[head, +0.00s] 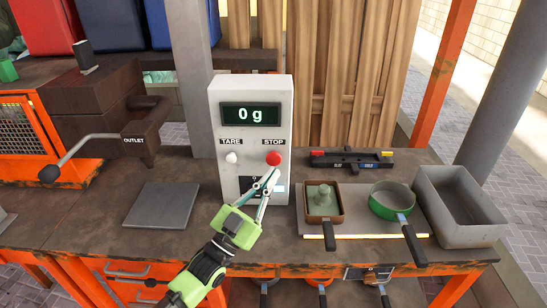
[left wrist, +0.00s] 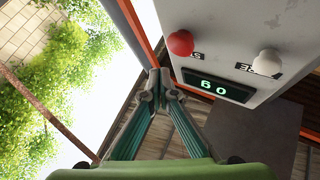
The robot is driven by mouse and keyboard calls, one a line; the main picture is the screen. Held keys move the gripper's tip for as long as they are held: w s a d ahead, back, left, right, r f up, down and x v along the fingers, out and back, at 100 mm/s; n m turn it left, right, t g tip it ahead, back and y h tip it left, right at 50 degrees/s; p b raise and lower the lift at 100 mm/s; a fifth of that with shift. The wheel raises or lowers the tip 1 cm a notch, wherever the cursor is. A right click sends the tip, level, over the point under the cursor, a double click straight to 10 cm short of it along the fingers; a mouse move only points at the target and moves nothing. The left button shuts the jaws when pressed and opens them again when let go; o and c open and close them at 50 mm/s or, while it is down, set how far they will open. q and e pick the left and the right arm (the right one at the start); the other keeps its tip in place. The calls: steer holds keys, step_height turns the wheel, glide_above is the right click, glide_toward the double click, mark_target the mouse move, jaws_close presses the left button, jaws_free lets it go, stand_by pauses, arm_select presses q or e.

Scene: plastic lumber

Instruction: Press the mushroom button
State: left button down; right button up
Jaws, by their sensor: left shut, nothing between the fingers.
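The red mushroom button (head: 273,158) sits under the STOP label on the front of a white control box (head: 221,110). My left gripper (head: 274,173) is shut and empty, its fingertips just below the button in the head view. In the left wrist view the button (left wrist: 180,43) shows beside and above the closed fingertips (left wrist: 160,82), with a small gap in the picture. I cannot tell the exact depth between them. A white TARE knob (head: 232,158) is left of the button. The display (head: 251,115) reads 0 g. My right gripper is not in view.
A flat grey plate (head: 162,205) lies left of the box. To the right are a small square pan (head: 323,220), a green pan (head: 390,201), a black tool with red and yellow ends (head: 350,159) and a grey bin (head: 462,235).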

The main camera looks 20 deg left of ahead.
arm_select(q)
steer(key=s, duration=0.1)
steer(key=s+p, duration=0.1)
steer(key=shift+s+d, duration=0.3)
steer(key=shift+d, duration=0.05)
stand_by(0.4)
